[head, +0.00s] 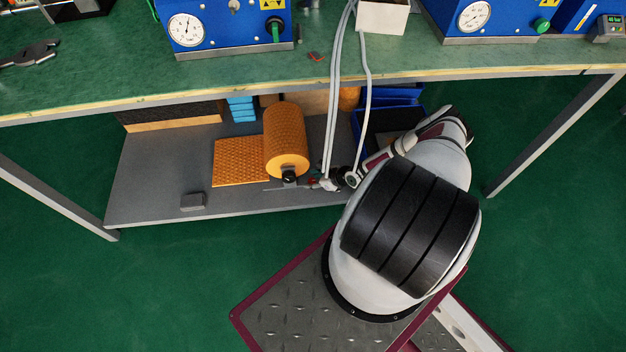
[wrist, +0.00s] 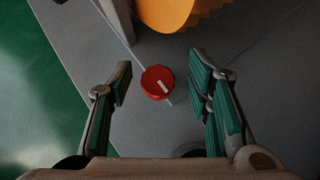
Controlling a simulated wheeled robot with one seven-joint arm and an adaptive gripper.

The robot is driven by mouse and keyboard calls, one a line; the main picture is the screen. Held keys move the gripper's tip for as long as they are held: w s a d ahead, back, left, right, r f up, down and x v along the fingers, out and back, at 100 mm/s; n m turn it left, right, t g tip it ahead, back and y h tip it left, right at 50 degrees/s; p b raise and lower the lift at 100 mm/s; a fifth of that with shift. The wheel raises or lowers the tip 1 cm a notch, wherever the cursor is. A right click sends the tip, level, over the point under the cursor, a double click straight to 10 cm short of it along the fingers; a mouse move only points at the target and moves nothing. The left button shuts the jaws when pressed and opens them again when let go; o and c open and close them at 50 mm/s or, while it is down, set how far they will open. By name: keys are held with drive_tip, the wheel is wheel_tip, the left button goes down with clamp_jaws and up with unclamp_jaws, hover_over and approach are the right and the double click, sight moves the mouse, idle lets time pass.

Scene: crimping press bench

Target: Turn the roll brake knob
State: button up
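The red round brake knob (wrist: 157,82) with a white pointer mark shows in the wrist view, between my fingers. The mark slants from upper left to lower right. My gripper (wrist: 160,68) is open, its green-padded fingers wide apart on either side of the knob, with a clear gap to each. In the head view a small red spot (head: 311,181) shows by my gripper (head: 322,184), beside the orange roll's near end; my arm partly hides this area. The orange roll (head: 284,137) lies on the lower shelf and also shows in the wrist view (wrist: 165,12).
The grey lower shelf (head: 150,180) sits beneath the green bench top (head: 120,85). A small grey block (head: 193,201) lies near its front edge. Blue bins (head: 368,125) are right of the roll. Pale cables (head: 333,90) hang before the shelf, close to my gripper.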

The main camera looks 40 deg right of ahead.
drive_tip(key=shift+s, duration=0.1)
drive_tip(key=v, duration=1.1)
drive_tip(key=shift+s+r, duration=0.25)
drive_tip(key=shift+r, duration=0.1)
drive_tip(key=shift+d, duration=0.1)
